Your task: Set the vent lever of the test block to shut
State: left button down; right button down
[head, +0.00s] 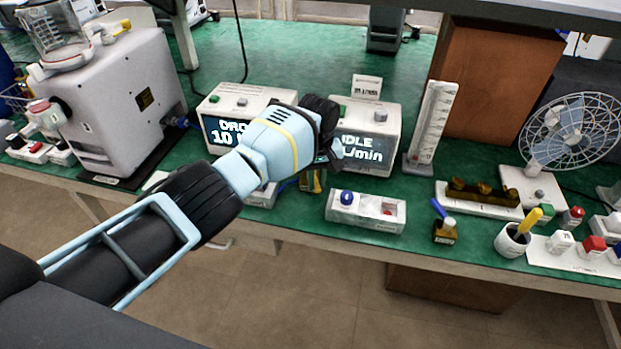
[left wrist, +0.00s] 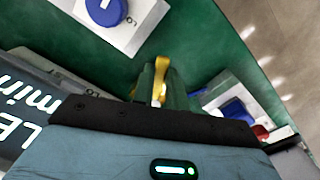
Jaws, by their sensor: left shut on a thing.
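My left gripper (head: 313,180) hangs low over the bench in front of the right meter. Its jaws show in the left wrist view (left wrist: 160,92), shut on a narrow yellow piece (left wrist: 160,72). I cannot tell if the yellow piece is the vent lever. In the head view, a white block (head: 365,211) with a blue knob and a red part stands just right of the gripper. A similar white block (head: 262,195) is mostly hidden behind my wrist. I cannot tell which one is the test block. Right gripper is not in view.
Two white meters stand behind; the right one (head: 367,135) reads IDLE. The bench's front edge is close.

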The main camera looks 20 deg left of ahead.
aim_at(318, 184)
pick_arm(q)
jog(key=shift+w+d+n, duration=0.1)
jog(key=shift+d+n, duration=0.05)
jog(key=shift+n, duration=0.25)
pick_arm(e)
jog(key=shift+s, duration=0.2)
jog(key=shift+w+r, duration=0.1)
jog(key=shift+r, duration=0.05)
pick_arm(q)
jog(key=c, duration=1.4)
grip_release()
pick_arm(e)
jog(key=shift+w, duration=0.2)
